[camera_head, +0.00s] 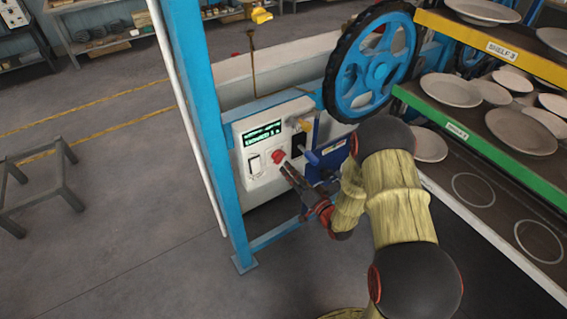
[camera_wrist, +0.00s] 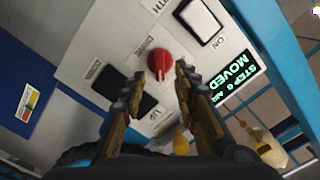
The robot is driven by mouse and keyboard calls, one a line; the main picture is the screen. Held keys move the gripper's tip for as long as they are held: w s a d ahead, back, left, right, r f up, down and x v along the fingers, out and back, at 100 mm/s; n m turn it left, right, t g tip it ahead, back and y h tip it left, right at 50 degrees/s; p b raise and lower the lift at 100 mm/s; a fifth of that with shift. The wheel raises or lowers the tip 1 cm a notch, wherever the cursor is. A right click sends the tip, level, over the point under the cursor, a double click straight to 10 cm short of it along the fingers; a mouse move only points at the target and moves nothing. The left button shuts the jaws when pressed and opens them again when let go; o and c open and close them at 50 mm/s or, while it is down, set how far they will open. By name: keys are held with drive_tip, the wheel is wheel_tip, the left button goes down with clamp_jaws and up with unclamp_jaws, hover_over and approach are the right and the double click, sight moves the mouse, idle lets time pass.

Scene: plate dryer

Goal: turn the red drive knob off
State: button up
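The red drive knob (camera_wrist: 160,62) is a round knob on the light control panel (camera_wrist: 110,30), with small labels around it too blurred to read fully. In the head view the knob (camera_head: 278,156) is on the lower middle of the panel. My gripper (camera_wrist: 159,80) is open, with one fingertip to each side of the knob's near edge in the wrist view. No clear contact shows. In the head view my gripper (camera_head: 286,170) reaches the panel from the lower right, its tips just below the knob. The knob's exact setting cannot be told.
A blue post (camera_head: 205,110), a handwheel (camera_head: 372,65) and plate shelves (camera_head: 500,130) stand around.

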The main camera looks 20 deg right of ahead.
sight(282, 160)
drive_tip(key=x, duration=0.6)
drive_tip(key=shift+b, duration=0.3)
drive_tip(key=shift+c, duration=1.2)
drive_tip(key=shift+s, duration=0.1)
clamp_jaws()
